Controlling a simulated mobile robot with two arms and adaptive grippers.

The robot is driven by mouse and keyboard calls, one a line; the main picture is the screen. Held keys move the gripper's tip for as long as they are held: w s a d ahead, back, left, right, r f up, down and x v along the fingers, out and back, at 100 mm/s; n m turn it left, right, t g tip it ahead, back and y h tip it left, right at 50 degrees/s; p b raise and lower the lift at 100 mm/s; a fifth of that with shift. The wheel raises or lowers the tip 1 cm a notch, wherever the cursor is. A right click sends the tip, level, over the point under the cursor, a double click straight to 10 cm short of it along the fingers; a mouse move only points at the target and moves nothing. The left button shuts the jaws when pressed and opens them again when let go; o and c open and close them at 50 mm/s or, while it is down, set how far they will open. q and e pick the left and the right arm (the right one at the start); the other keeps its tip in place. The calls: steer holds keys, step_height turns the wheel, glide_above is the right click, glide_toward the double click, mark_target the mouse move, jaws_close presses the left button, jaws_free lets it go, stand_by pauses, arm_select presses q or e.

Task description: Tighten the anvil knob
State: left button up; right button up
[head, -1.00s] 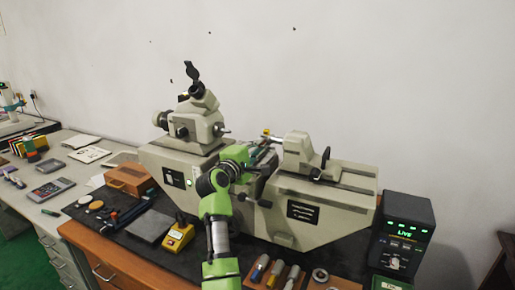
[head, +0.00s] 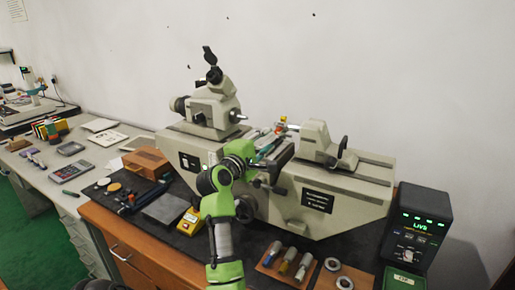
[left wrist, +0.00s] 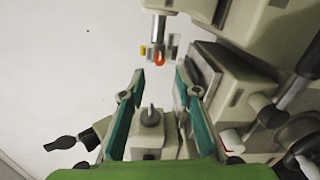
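The grey measuring machine (head: 300,200) stands on the bench, with an eyepiece headstock (head: 212,112) at left and a tailstock (head: 315,142) at right. My left gripper (head: 276,148) reaches over the machine's middle, between them. In the left wrist view its two teal fingers (left wrist: 158,110) are wide apart. A pale block with a small dark-tipped stem (left wrist: 150,115) shows between them, farther off, and nothing is visibly gripped. A dark knob (head: 342,146) sits on the tailstock side. I cannot tell which knob is the anvil knob. My right gripper is out of view.
A black display box (head: 420,222) stands at the machine's right. A wooden tray with coloured cylinders (head: 267,262) and loose rings (head: 332,264) lie in front. A yellow box (head: 190,222), a grey plate and a wooden box (head: 146,162) are at left. A wall is behind.

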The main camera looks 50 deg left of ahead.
arm_select(q)
steer(key=v, duration=0.6)
steer(key=shift+s, duration=0.15)
steer(key=shift+f, duration=0.1)
stand_by(0.3)
